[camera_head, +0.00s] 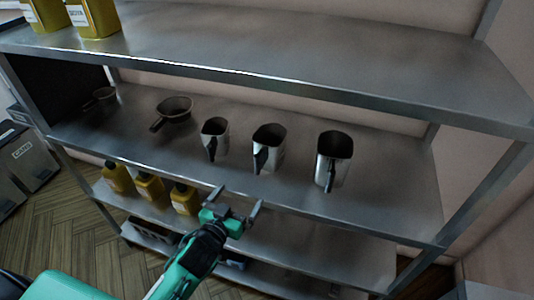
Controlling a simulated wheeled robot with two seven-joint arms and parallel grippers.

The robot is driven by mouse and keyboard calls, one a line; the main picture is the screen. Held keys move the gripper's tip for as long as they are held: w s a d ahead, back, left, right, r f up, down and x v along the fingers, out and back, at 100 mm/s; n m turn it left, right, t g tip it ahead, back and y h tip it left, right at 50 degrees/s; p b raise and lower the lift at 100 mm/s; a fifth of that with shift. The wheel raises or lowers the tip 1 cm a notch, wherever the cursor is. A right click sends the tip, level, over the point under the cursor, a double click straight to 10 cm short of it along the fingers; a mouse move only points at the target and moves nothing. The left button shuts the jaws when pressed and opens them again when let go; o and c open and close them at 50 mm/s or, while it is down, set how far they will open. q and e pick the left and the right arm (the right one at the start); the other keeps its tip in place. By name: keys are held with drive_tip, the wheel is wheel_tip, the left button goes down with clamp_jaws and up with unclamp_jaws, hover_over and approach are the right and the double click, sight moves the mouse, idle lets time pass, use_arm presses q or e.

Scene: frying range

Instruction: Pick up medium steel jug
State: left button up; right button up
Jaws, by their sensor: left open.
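Three steel jugs with dark handles stand upright in a row on the middle shelf. The medium steel jug (270,147) is in the centre. A smaller jug (216,138) stands to its left and a larger jug (334,160) to its right. The handles face the front of the shelf. My left gripper (238,197) is open and empty, in front of the shelf edge and below the medium jug in the picture. It is apart from the jugs. My right gripper is not in view.
The upper shelf (300,50) overhangs the jugs. Yellow bottles (150,188) stand on the shelf below. The middle shelf's right end is clear.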

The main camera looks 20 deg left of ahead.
sight(257, 172)
use_arm(q)
drive_tip(key=shift+w+d+r+m+t+h, duration=0.3)
drive_tip(key=shift+w+d+r+t+h, duration=0.1)
drive_tip(key=shift+r+t+h, duration=0.15)
drive_tip(key=shift+w+d+r, duration=0.1)
drive_tip(key=shift+w+r, duration=0.05)
drive_tip(key=shift+w, duration=0.1)
drive_tip(key=w, duration=0.2)
drive_tip(key=w+d+p, duration=0.1)
drive_tip(key=w, duration=0.2)
drive_tip(key=w+p, duration=0.1)
drive_tip(key=w, duration=0.1)
drive_tip(key=shift+w+d, duration=0.15)
drive_tip(key=shift+w, duration=0.25)
drive_tip(key=w+p, duration=0.1)
drive_tip(key=w, duration=0.1)
drive_tip(key=w+r+p, duration=0.1)
drive_tip(key=w, duration=0.1)
drive_tip(key=shift+w+d+r, duration=0.1)
drive_tip(key=shift+d+r, duration=0.1)
drive_tip(key=shift+w+d+f+p, duration=0.15)
drive_tip(key=shift+w+p, duration=0.15)
drive_tip(key=shift+w, duration=0.35)
